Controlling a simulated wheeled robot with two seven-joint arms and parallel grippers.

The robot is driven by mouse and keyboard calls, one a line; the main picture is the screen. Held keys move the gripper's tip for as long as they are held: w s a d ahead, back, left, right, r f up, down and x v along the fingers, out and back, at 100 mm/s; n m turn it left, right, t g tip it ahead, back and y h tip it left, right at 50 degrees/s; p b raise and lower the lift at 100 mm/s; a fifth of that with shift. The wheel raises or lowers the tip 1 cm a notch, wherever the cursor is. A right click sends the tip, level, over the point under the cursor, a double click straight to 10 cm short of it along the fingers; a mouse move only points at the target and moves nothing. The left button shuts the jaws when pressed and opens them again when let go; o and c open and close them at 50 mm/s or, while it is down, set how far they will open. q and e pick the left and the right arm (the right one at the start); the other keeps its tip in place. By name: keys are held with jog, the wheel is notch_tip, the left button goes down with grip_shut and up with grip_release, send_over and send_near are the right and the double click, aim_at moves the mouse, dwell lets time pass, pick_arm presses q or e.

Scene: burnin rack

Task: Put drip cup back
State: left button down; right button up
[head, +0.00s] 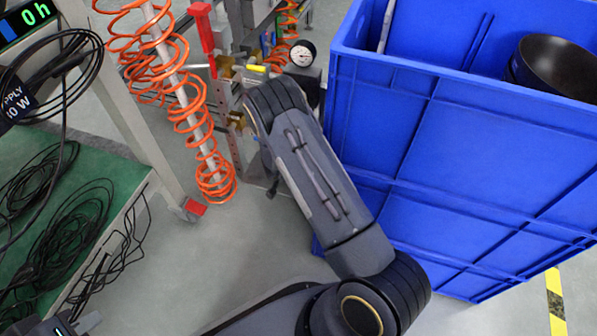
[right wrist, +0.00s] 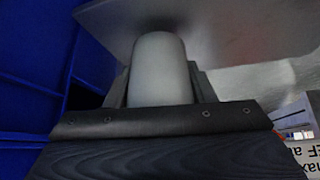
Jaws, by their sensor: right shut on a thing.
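My right gripper (right wrist: 160,88) is shut on a smooth grey cylinder, the drip cup (right wrist: 160,62), with one finger on each side of it. The cup's far end lies close to a flat grey plate (right wrist: 225,30) in the right wrist view; I cannot tell whether they touch. In the head view my right arm reaches up the middle toward the metal fixture, and its gripper and the cup are hidden behind the arm. Part of my left gripper (head: 65,326) shows at the bottom left corner, and its fingers cannot be made out.
A large blue crate (head: 450,190) stands close to the right of my right arm, with a dark round pan (head: 555,68) in it. Orange coiled hoses (head: 185,95) and a pressure gauge (head: 302,54) are near the fixture. A green-topped bench (head: 115,185) with black cables is at left.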

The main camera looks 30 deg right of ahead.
jog(key=shift+f, duration=0.55)
dwell(0.5)
jog(key=o, duration=1.1)
jog(key=p+v, duration=0.4)
jog(key=v, duration=0.3)
jog(key=shift+d+r, duration=0.1)
jog(key=shift+s+a+r, duration=0.15)
jog(key=shift+a+r, duration=0.1)
